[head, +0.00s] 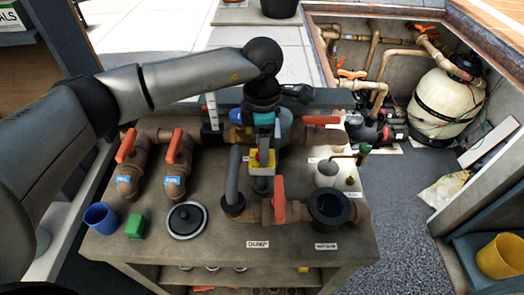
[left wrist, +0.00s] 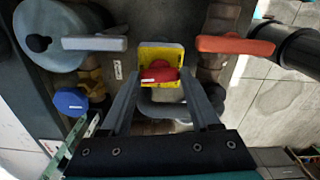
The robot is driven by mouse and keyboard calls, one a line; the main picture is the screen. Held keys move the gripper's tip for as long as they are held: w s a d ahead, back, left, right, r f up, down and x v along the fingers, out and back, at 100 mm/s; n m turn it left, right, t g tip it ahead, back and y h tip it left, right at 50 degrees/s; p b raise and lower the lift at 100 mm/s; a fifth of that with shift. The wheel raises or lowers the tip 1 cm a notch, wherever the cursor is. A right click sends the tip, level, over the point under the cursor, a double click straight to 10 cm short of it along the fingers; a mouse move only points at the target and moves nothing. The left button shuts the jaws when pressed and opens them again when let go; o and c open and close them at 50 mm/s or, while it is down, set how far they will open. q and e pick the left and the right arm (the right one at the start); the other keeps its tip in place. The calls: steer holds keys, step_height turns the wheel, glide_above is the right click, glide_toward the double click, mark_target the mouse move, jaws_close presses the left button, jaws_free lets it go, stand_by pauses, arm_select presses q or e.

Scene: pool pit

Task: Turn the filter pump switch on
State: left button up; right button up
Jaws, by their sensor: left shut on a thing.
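The filter pump switch (left wrist: 160,74) shows in the left wrist view as a red knob on a yellow plate (left wrist: 147,52). In the head view the yellow switch box (head: 254,160) stands on the grey bench, partly hidden by my left gripper (head: 263,152). My left gripper comes down on it from above. In the left wrist view its two dark fingers (left wrist: 160,82) lie on either side of the red knob, shut on it. The knob's exact angle is hard to read. My right gripper is not in view.
Pipes with orange valve handles (head: 126,146) stand close on both sides of the switch. A blue cup (head: 101,218), a green block (head: 135,227) and a round lid (head: 186,221) lie at the bench's front left. A sunken pit with a filter tank (head: 446,103) lies behind right.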

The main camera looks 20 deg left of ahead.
arm_select(q)
steer(key=shift+m+b, duration=0.5)
steer(key=shift+m, duration=0.3)
steer(key=o, duration=1.1)
step_height(320, 180, up, 15)
steer(key=shift+r+b, duration=0.15)
steer(key=shift+b, duration=0.3)
